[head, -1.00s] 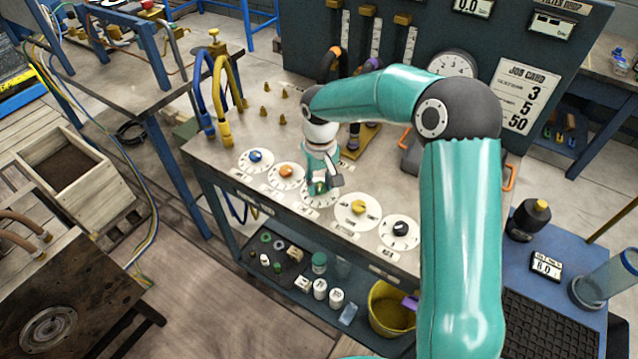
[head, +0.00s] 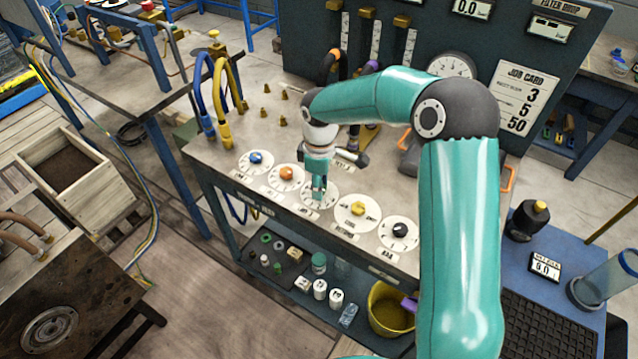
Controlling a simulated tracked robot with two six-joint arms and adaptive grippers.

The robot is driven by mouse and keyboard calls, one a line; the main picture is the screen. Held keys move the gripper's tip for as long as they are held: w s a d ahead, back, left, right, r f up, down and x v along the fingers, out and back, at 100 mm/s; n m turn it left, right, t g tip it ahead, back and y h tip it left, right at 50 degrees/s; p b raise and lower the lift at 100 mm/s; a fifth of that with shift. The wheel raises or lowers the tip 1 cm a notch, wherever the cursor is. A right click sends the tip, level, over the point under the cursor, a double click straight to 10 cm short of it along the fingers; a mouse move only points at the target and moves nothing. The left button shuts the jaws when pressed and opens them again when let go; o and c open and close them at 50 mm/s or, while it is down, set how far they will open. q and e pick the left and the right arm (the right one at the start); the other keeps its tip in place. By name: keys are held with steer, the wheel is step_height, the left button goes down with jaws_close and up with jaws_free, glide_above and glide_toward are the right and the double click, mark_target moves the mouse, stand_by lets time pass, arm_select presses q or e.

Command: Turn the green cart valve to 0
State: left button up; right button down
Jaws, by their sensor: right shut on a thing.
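The green cart valve sits at the middle of a white round dial plate (head: 331,200) on the cart top, third in a row of knobs. My right gripper (head: 318,194) points down onto this valve and is shut on it. The fingers hide nearly all of the green knob, so its pointer cannot be read. My left gripper is not in view.
An orange knob (head: 286,173) and a blue knob (head: 255,157) are left of the gripper; a yellow knob (head: 358,208) and a black knob (head: 400,229) are right. Hoses (head: 228,85) rise at the cart's left end. A small display (head: 545,267) stands on the blue bench.

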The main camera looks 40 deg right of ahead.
steer(key=shift+w+r+n, duration=0.1)
steer(key=shift+n, duration=0.8)
steer(key=c, duration=0.8)
jaws_free()
step_height(320, 180, up, 12)
steer(key=shift+f, duration=0.1)
